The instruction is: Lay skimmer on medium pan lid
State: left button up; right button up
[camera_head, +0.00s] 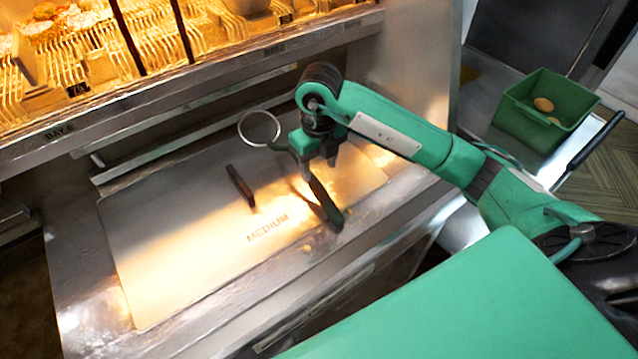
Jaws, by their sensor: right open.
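The medium pan lid (180,245) is a broad flat metal plate marked "MEDIUM", with a dark bar handle (241,187) at its middle. The skimmer has a round wire hoop (260,128) toward the back and a dark green handle (327,207) reaching toward the lid's front right. It is over the right part of the lid; I cannot tell whether all of it touches. My right gripper (320,180) is open, pointing down over the skimmer, its fingers beside the handle's upper end. They partly hide the skimmer's middle. My left gripper is not in view.
A lit shelf with wire racks (75,65) and food overhangs the back of the lid. A green bin (545,110) holding round tan items stands at the right. Small yellow bits lie near the lid's front edge. The lid's left half is clear.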

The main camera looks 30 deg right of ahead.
jog(key=shift+r, duration=1.85)
jog(key=shift+s, duration=0.15)
